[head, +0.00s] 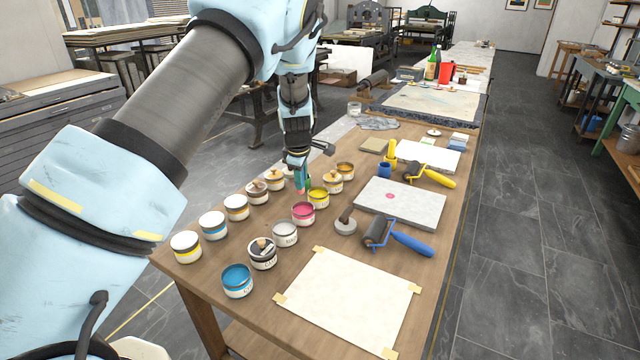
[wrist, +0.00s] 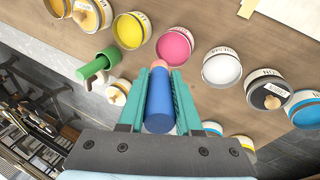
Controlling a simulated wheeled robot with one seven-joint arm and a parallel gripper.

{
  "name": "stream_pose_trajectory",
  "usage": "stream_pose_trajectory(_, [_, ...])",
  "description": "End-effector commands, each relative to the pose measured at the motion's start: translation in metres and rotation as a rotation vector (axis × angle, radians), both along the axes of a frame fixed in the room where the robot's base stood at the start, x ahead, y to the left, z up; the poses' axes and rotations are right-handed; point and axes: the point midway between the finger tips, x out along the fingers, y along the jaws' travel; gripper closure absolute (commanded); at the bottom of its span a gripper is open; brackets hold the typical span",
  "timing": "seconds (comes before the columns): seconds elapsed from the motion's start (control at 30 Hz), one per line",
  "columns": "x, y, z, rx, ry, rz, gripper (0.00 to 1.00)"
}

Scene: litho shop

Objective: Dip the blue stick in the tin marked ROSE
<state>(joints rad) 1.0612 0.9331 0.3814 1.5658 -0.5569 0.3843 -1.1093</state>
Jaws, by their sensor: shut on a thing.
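My gripper (wrist: 157,98) is shut on the blue stick (wrist: 158,110), which lies between its teal fingers with a pinkish end (wrist: 159,64) towards the tins. In the head view my gripper (head: 301,188) hangs over the rows of tins, just behind the pink tin; the stick is hard to make out there. The pink tin (head: 303,213) is open and full of pink colour.
A yellow tin (head: 318,198) and a white tin (head: 285,234) flank the pink one. A black tin (head: 263,252) and a blue tin (head: 237,281) stand nearer. A green cylinder (wrist: 98,66) is close left of my fingers. A blue-handled roller (head: 400,238) lies to the right.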

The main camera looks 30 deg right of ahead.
Motion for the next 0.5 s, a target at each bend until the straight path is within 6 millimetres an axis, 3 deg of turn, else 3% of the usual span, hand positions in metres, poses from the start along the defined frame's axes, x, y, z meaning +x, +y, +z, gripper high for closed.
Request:
stream_pose_trajectory(0.27, [0.000,0.000,-0.010,-0.005,-0.007,0.000,1.00])
stream_pose_trajectory(0.5, [0.000,0.000,-0.034,-0.004,-0.005,0.000,1.00])
